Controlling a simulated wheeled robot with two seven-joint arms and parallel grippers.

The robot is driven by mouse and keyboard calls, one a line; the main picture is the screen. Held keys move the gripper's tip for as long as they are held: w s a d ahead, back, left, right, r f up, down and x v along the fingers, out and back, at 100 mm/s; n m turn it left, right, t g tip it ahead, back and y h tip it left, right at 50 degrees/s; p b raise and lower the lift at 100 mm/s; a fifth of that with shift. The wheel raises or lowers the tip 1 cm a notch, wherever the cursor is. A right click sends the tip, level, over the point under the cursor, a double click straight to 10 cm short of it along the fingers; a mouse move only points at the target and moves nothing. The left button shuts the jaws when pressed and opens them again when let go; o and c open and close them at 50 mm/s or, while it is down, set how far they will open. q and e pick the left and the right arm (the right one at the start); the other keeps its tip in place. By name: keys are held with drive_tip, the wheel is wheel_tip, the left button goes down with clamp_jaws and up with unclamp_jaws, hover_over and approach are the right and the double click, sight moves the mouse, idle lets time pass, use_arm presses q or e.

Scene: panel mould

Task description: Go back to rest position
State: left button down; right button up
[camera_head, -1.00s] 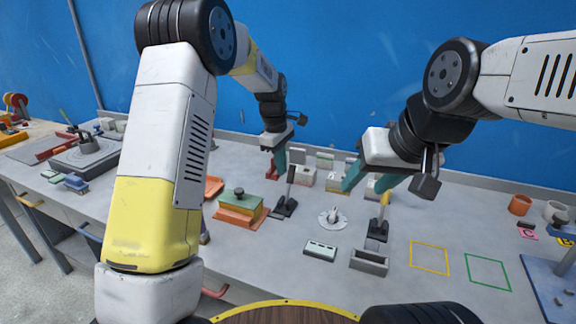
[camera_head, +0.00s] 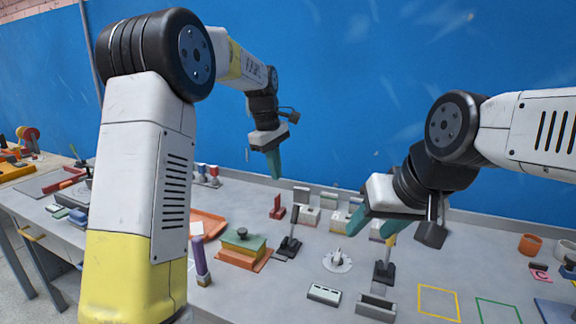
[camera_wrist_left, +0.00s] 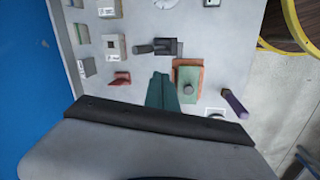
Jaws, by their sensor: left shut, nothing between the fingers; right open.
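My left gripper (camera_head: 274,163) hangs in the air over the back of the grey table, fingers down and closed on nothing. In the left wrist view its teal fingers (camera_wrist_left: 163,92) are together, above the table. My right gripper (camera_head: 372,222) is at the right with its teal fingers apart and empty. Neither gripper is visibly touching any object.
Below are a green and orange mould block (camera_head: 242,248), another black stand (camera_head: 290,244), a white round fixture (camera_head: 337,261), a purple-handled tool (camera_head: 201,262) and small blocks. Yellow (camera_head: 438,302) and green outlined squares at the right are empty. A blue wall stands behind.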

use_arm(q)
drive_tip(key=s+a+r+m+t, duration=0.1)
drive_tip(key=s+a+r+m, duration=0.25)
drive_tip(key=s, duration=0.45)
drive_tip(key=s+a+r+m+t, duration=0.2)
drive_tip(key=s+a+r, duration=0.15)
drive_tip(key=s, duration=0.45)
drive_tip(key=s+a+f+m+t, duration=0.1)
drive_tip(key=s+f+m, duration=0.1)
drive_tip(key=s, duration=0.5)
drive_tip(key=s+a+f+m+t, duration=0.1)
drive_tip(key=s+a+f+m, duration=0.1)
drive_tip(key=s, duration=0.5)
drive_tip(key=shift+s+f+m+h, duration=0.15)
drive_tip(key=shift+f+m+h, duration=0.2)
drive_tip(key=shift+m, duration=0.5)
drive_tip(key=shift+a, duration=0.1)
